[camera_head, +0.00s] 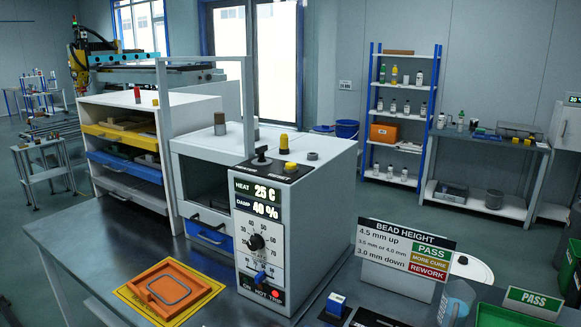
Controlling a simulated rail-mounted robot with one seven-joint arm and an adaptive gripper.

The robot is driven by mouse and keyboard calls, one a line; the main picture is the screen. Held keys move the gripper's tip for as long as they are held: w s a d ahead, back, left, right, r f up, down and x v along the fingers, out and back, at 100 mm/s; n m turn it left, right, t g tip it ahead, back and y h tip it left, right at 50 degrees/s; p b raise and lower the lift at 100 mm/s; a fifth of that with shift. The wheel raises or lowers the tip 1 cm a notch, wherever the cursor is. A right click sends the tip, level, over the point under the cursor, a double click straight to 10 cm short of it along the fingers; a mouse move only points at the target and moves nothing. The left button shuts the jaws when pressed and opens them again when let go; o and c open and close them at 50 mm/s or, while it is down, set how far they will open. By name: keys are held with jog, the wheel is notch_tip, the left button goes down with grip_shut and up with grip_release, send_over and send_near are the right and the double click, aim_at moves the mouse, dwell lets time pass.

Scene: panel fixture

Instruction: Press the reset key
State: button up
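A white panel machine (325,185) stands on the dark table, with a display reading HEAT 25 C and DAMP 40 %. Its front has a black dial (256,242), a blue switch (260,277) and a small red light or button (276,294). Its top control strip carries a black knob or lever (262,155) and a yellow button (284,143). My gripper is not in view.
An orange tray (170,290) lies on a yellow-edged mat at the front left. A BEAD HEIGHT sign (405,250) stands right of the machine, near a small blue block (336,303). A clear cup-like object (457,300) and a PASS sign (532,302) are at the right.

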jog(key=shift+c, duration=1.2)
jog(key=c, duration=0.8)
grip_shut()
